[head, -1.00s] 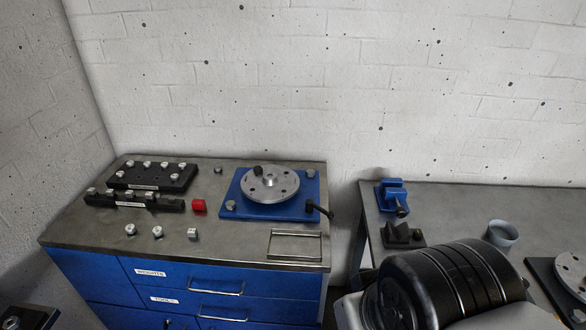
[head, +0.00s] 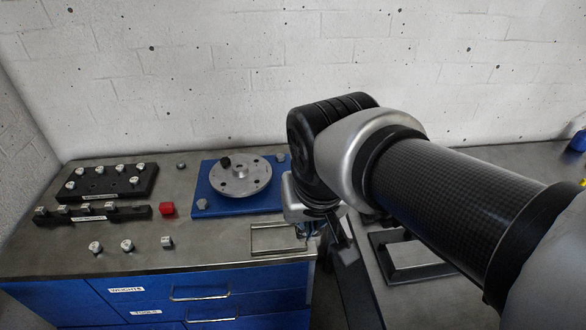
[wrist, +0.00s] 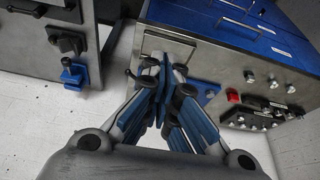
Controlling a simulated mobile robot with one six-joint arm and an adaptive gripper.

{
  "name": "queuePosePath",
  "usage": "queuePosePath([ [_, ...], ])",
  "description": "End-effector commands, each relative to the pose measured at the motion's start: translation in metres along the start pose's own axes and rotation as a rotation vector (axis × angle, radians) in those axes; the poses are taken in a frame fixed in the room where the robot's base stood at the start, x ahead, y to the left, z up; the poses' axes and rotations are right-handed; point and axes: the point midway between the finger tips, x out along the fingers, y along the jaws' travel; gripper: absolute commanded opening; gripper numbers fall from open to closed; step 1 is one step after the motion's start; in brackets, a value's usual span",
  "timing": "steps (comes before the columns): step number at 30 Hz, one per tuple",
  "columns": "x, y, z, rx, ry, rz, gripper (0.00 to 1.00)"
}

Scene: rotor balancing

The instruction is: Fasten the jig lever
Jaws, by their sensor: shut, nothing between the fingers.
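The jig has a blue base plate (head: 206,206) and a silver disc rotor (head: 241,178) with holes and a black knob on it. In the head view my arm hides the plate's right end and the lever. In the wrist view a thin black lever with a ball end (wrist: 129,73) appears just left of the fingertips; its base is hidden. The blue plate (wrist: 207,91) shows right of the fingers. My gripper (head: 308,232) points down near the bench's right edge, shut and empty. Its fingertips (wrist: 165,66) meet in the wrist view; contact with the lever cannot be told.
A red block (head: 167,209), a black weight rack (head: 65,187) and loose weights (head: 127,244) stand left. A second table (head: 520,165) is right, with a blue vise (wrist: 73,74) across the gap.

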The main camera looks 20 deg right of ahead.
Motion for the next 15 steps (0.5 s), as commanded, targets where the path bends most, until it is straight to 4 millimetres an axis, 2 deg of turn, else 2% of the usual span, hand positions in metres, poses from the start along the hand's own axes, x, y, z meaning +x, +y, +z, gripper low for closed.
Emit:
queuePosePath([
  [1,0.002,0.003,-0.028,0.055,-0.019,0.023,0.00],
  [6,0.034,0.016,-0.111,0.255,-0.040,0.097,0.00],
  [8,0.052,0.022,-0.137,0.323,-0.046,0.122,0.00],
  [12,0.101,0.038,-0.186,0.474,-0.053,0.177,0.00],
  [15,0.136,0.050,-0.209,0.562,-0.053,0.209,0.00],
])
